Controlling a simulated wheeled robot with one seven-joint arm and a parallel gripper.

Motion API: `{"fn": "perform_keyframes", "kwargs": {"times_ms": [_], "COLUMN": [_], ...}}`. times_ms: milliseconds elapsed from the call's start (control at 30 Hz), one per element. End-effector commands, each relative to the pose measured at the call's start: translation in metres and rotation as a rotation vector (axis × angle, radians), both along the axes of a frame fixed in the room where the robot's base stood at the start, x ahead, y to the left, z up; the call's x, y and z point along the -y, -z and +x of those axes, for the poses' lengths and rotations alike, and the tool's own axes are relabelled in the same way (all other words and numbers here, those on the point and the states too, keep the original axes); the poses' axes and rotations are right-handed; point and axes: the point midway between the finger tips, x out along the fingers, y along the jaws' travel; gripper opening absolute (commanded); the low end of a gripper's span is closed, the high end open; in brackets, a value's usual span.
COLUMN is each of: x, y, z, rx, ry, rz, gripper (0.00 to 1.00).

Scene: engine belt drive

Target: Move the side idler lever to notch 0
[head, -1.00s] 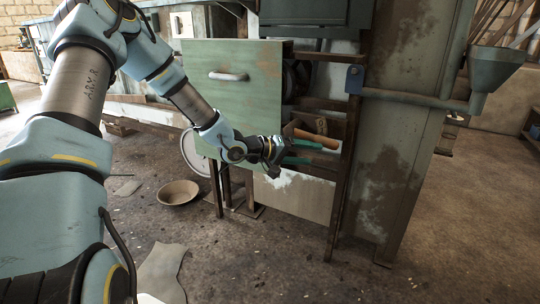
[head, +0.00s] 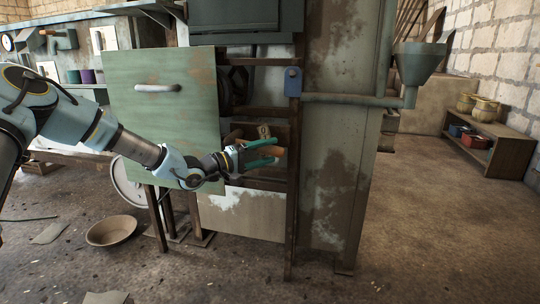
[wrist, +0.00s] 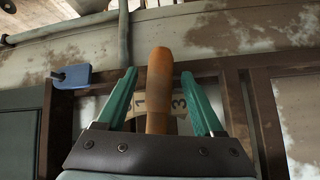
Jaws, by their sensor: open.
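The side idler lever shows as an orange-brown wooden handle (wrist: 160,85), upright in the wrist view. Behind it is a pale notch plate (wrist: 182,106) with a 1 visible to the left of the handle and a 3 to the right; the handle hides what lies between them. My gripper (wrist: 161,88) is open, with one green finger on each side of the handle and a gap on both sides. In the head view my gripper (head: 277,151) reaches into the frame opening, and the handle (head: 278,152) shows between its fingers, partly hidden. The notch plate (head: 264,131) shows just above.
A green panel with a grey handle (head: 158,88) stands left of the opening. A rusty upright post (head: 292,190) and a blue bracket (head: 292,82) are close on the right. A bowl (head: 111,231) lies on the floor.

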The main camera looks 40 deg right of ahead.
Motion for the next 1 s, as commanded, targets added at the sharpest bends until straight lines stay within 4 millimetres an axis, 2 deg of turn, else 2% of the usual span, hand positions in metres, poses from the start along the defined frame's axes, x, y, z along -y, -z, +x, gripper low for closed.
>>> {"fn": "perform_keyframes", "kwargs": {"times_ms": [133,433,1000], "x": [0.0101,0.0120,0.0117], "y": [0.0000,-0.0008,-0.0008], "z": [-0.0023,-0.0024,-0.0023], "rx": [0.000,0.000,0.000], "ry": [0.000,-0.001,-0.001], "rz": [0.000,0.001,0.001], "gripper": [0.69,0.69,0.05]}}
